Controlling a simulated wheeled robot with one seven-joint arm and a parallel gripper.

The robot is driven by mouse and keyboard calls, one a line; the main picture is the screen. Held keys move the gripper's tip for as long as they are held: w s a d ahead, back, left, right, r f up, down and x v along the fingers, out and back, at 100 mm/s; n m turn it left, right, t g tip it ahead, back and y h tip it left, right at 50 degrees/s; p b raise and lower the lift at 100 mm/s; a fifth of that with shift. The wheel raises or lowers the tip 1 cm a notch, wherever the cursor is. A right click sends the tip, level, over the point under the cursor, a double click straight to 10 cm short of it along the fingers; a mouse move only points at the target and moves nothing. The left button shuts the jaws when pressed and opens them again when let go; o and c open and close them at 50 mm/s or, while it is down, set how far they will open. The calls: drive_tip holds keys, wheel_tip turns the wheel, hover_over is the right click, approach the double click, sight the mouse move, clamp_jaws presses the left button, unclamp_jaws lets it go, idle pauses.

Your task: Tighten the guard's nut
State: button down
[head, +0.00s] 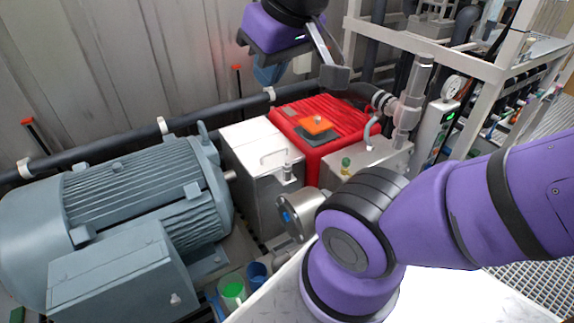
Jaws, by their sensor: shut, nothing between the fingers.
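The guard (245,138) is a silver metal box with a handle on top, between the grey motor and the red machine. A small upright stud with what looks like the nut (287,172) stands at its front right edge. The nut is too small to tell how tight it sits. My gripper (269,74) is at the top of the head view, up and behind the guard in the picture, apart from it. Its fingers look shut and hold nothing; they are partly hidden by the purple hand. A grey bar with a dark end block (335,77) shows beside the hand.
The large grey motor (120,195) fills the left. The red machine (350,112) with an orange piece on top stands right of the guard. Pipes and a gauge (452,87) are farther right. Green and blue cups (232,290) stand low in front. My purple arm covers the lower right.

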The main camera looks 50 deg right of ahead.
drive_tip(key=c, duration=1.5)
unclamp_jaws()
drive_tip(key=shift+c, duration=0.2)
drive_tip(key=o, duration=0.4)
drive_tip(key=shift+w+d, duration=0.1)
drive_tip(key=shift+w, duration=0.15)
drive_tip(key=shift+c, duration=0.2)
drive_tip(key=o, duration=0.4)
drive_tip(key=w+d+f, duration=0.1)
drive_tip(key=w, duration=0.1)
drive_tip(key=w+d+f+n+g+h, duration=0.1)
drive_tip(key=w+d, duration=0.1)
drive_tip(key=w, duration=0.1)
drive_tip(key=w+d+f+n+h, duration=0.1)
drive_tip(key=w+d+f, duration=0.1)
drive_tip(key=w, duration=0.1)
drive_tip(key=shift+w+g, duration=0.2)
drive_tip(key=shift+g, duration=0.2)
drive_tip(key=n+g+y, duration=0.2)
drive_tip(key=n+g, duration=0.1)
drive_tip(key=n, duration=0.7)
hover_over(287, 164)
wheel_tip(287, 164, down, 31)
wheel_tip(287, 164, down, 10)
drive_tip(key=shift+f, duration=0.25)
